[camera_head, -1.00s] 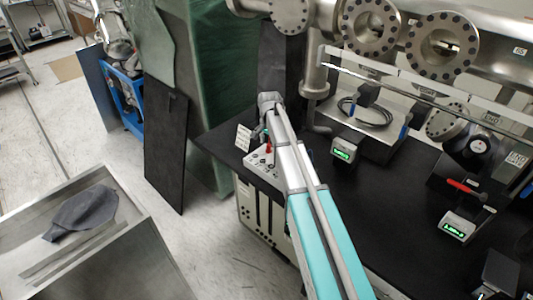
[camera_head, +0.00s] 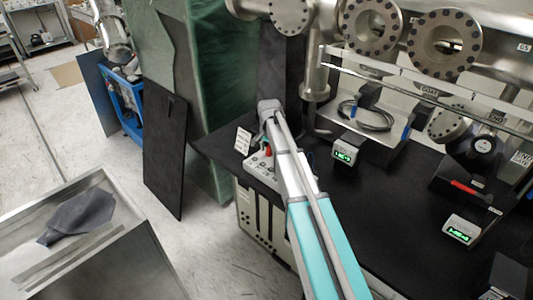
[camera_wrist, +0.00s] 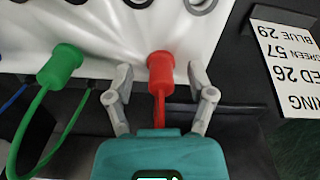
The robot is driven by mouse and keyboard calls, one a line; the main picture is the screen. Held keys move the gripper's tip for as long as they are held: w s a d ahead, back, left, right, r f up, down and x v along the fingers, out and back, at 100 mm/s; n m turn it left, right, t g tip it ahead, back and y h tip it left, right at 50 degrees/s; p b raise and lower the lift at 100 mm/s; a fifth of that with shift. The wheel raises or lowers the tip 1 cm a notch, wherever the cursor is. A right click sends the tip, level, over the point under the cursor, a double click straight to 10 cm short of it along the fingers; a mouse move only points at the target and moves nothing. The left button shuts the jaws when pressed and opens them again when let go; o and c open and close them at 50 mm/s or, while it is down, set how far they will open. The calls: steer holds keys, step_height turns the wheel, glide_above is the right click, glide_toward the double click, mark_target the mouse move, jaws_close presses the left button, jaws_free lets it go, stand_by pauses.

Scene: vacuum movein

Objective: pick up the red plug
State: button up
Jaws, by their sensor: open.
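The red plug (camera_wrist: 161,75) sits on a white panel (camera_wrist: 115,30) in the wrist view, with its red cable running down toward my gripper's body. My gripper (camera_wrist: 160,80) is open, with one finger on each side of the red plug and a gap to it on both sides. In the head view a small bit of red (camera_head: 268,151) shows beside my arm at the white panel box (camera_head: 258,167). My fingers are hidden in that view.
A green plug (camera_wrist: 60,64) with a green cable is to the left on the same panel. A blue cable (camera_wrist: 14,98) is at the far left edge. A printed label card (camera_wrist: 285,65) stands at the right. Small green-lit displays (camera_head: 344,154) stand on the black table (camera_head: 390,190).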

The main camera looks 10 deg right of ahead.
mark_target(269, 148)
jaws_close()
steer(key=shift+r, duration=0.2)
stand_by(0.3)
step_height(269, 148, up, 3)
steer(key=p, duration=0.3)
steer(key=s+r+p, duration=0.9)
steer(key=s+p, duration=0.1)
steer(key=s, duration=0.4)
steer(key=shift+d+r, duration=0.3)
steer(key=shift+d, duration=0.1)
steer(key=shift+w, duration=0.1)
